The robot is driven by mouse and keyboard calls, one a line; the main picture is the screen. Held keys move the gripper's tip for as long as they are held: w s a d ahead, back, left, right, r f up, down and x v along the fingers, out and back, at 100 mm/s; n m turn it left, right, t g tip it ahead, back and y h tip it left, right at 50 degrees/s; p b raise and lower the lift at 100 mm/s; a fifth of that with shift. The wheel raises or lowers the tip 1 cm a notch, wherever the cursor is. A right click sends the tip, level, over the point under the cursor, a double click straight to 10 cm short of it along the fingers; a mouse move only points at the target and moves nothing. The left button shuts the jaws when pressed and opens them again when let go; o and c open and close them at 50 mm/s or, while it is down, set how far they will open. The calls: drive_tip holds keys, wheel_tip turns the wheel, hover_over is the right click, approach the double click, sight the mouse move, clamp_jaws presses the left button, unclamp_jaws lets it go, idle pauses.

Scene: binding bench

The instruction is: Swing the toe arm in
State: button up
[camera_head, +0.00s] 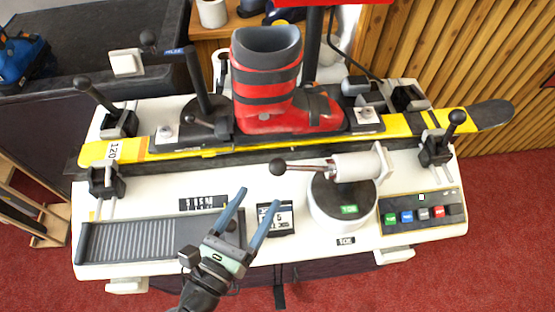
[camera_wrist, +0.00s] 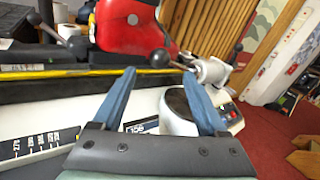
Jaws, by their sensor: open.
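The toe arm (camera_head: 355,165) is a pale cylinder on a round white pedestal (camera_head: 343,205) with a green TOE label. Its thin rod ends in a dark ball knob (camera_head: 278,167) pointing left, in front of the red boot (camera_head: 275,100) on the yellow ski (camera_head: 220,150). My gripper (camera_head: 257,204) is open and empty over the bench front, left of the pedestal and nearer than the knob. In the wrist view the knob (camera_wrist: 160,58) shows beyond and between the blue fingertips (camera_wrist: 158,72), apart from them. The toe arm (camera_wrist: 212,71) is behind the right finger.
A panel with several coloured buttons (camera_head: 422,212) is at the bench's right front. A ribbed grey tray (camera_head: 150,238) lies at the left front. Clamps with dark ball levers (camera_head: 440,145) stand along the ski. A small display (camera_head: 275,219) lies just beneath my gripper.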

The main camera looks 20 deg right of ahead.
sight(272, 174)
drive_tip(key=p+x, duration=0.1)
drive_tip(key=x, duration=0.8)
drive_tip(key=shift+w+d, duration=0.25)
drive_tip(key=shift+c, duration=0.3)
clamp_jaws()
drive_tip(key=shift+a+f, duration=0.1)
drive_tip(key=shift+a, duration=0.05)
idle(0.5)
